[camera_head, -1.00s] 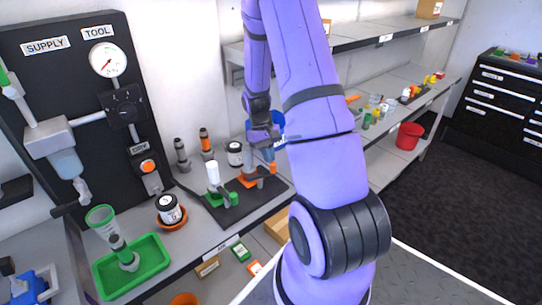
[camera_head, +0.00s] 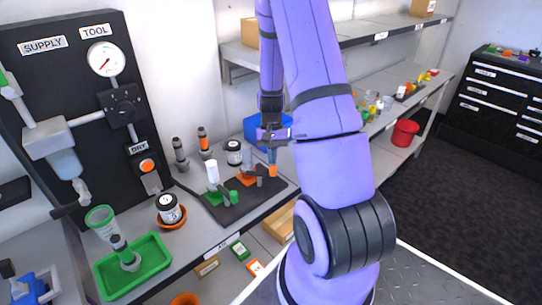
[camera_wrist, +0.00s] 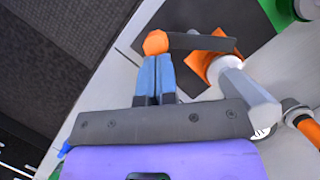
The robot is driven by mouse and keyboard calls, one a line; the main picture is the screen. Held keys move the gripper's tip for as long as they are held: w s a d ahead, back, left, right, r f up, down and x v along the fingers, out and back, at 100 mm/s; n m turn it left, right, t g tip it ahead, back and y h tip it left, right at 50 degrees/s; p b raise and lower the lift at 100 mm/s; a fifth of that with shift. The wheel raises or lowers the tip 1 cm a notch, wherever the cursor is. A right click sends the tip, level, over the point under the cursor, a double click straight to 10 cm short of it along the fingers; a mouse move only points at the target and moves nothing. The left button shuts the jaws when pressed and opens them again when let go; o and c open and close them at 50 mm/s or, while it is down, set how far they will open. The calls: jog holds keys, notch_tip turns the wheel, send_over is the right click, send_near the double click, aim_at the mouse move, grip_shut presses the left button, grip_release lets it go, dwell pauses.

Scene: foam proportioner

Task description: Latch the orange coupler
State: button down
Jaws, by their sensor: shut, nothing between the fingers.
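The orange coupler sits on the dark mat (camera_head: 222,210), with an orange plate (camera_head: 246,180) under it. The wrist view shows its orange base (camera_wrist: 203,66), a pale grey body (camera_wrist: 240,82) and a dark lever (camera_wrist: 200,41) ending in an orange knob (camera_wrist: 155,42). That knob also shows in the head view (camera_head: 273,171). My gripper (camera_head: 272,157) is shut with nothing between its blue fingers. In the wrist view its fingertips (camera_wrist: 155,60) are right at the knob; I cannot tell whether they touch it. The lever reaches sideways from the body.
A green coupler with a white top (camera_head: 212,172) and green knob (camera_head: 234,197) stands left on the mat. Behind are a black-and-white jar (camera_head: 234,152) and a grey-and-orange nozzle (camera_head: 204,142). A blue bin (camera_head: 254,128) is behind my gripper. The bench's front edge is close.

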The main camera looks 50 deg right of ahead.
jog(key=shift+s+a+m+t+y, duration=0.15)
jog(key=shift+s+a+m+t, duration=0.1)
jog(key=shift+m, duration=0.55)
jog(key=shift+s+a+m+t+y, duration=0.2)
jog(key=shift+s+m+t, duration=0.1)
jog(key=shift+m, duration=0.5)
jog(key=shift+s+a+m+t+y, duration=0.15)
jog(key=shift+s+m+t, duration=0.1)
jog(key=shift+m, duration=0.55)
jog(key=shift+a, duration=0.1)
jog(key=shift+s+a, duration=0.15)
jog(key=v, duration=1)
jog(key=shift+r, duration=0.4)
jog(key=shift+r, duration=0.1)
